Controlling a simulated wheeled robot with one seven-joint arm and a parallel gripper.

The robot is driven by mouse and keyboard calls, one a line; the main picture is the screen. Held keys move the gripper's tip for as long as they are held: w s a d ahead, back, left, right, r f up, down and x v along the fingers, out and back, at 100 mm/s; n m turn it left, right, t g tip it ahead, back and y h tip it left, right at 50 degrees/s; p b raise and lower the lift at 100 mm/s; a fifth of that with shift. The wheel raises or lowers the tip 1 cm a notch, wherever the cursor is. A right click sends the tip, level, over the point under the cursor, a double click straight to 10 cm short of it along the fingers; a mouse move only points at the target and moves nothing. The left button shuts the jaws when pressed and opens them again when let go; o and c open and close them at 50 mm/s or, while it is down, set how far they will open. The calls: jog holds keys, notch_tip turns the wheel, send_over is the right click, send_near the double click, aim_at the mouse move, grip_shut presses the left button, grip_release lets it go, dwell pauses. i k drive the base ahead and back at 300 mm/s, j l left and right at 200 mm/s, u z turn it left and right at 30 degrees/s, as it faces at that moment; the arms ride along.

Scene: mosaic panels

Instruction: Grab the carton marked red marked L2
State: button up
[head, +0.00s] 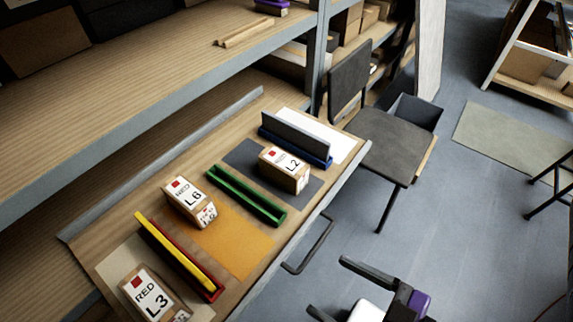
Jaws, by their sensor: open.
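The carton marked red L2 (284,169) is a small brown box with a white label on top. It stands on a dark grey mat (243,160) toward the far end of the workbench (113,262). My gripper (327,284) is at the bottom right, off the bench's front edge. Its two dark fingers are apart and point left, with nothing between them. It is well clear of the L2 carton.
A green tray (246,196) lies left of L2, and a blue holder with a grey panel (296,138) stands behind it. Cartons L6 (190,201) and L3 (153,298) stand nearer. A yellow bar (175,250) lies between them. A chair (390,146) stands beyond the bench.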

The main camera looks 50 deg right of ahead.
aim_at(291, 174)
jog(key=k+l, duration=0.15)
jog(key=l, duration=0.25)
jog(key=k+l, duration=0.15)
jog(key=l, duration=0.25)
jog(key=k+l, duration=0.15)
jog(key=l, duration=0.2)
